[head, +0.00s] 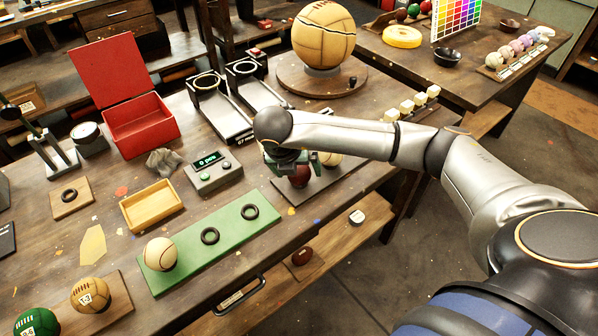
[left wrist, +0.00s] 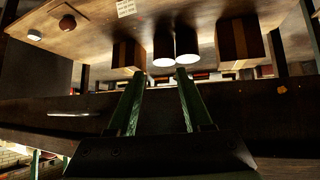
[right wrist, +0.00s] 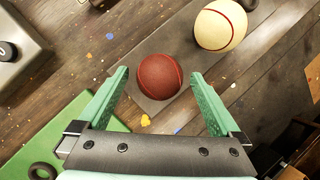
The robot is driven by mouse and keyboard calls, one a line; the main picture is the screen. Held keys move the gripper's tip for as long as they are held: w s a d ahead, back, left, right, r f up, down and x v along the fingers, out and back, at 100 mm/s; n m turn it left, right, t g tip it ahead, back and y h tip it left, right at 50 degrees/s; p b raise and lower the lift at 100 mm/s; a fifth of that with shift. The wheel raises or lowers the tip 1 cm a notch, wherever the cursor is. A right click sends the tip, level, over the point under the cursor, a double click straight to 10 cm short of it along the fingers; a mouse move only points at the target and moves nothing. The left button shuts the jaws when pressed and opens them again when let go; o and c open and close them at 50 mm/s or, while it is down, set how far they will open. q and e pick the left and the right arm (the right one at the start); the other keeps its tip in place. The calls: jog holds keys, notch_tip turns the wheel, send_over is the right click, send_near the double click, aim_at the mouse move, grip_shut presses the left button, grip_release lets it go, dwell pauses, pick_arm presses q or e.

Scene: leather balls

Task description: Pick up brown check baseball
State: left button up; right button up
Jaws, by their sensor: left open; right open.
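A dark red-brown ball (head: 299,177) sits on a dark board (head: 318,186) near the table's front edge. Its check pattern is too small to make out. My right gripper (head: 288,160) is over this ball and points down. In the right wrist view, the open fingers (right wrist: 160,74) frame the red-brown ball (right wrist: 160,84), with a gap on both sides. A cream ball with a red seam (right wrist: 220,26) lies beside it on the same board. My left gripper (left wrist: 160,74) is open and empty in the left wrist view and out of the head view.
A green board (head: 228,228) with black rings holds a cream ball (head: 160,254). A grey device (head: 213,172), a yellow tray (head: 151,205) and a red box (head: 140,122) stand to the left. A brown ball (head: 303,256) lies on the lower shelf.

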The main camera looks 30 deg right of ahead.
jog(key=c, duration=1.4)
jog(key=shift+r, duration=0.1)
jog(key=shift+r, duration=0.5)
jog(key=s+a+r+p, duration=0.1)
jog(key=s+r, duration=0.3)
jog(key=s+a+r+p, duration=0.1)
jog(key=s+a+r, duration=0.1)
jog(key=s+r, duration=0.2)
jog(key=s+a+r+p, duration=0.1)
jog(key=s+a+r, duration=0.1)
jog(key=s+r, duration=0.2)
jog(key=shift+s+a, duration=0.1)
jog(key=shift+s, duration=0.4)
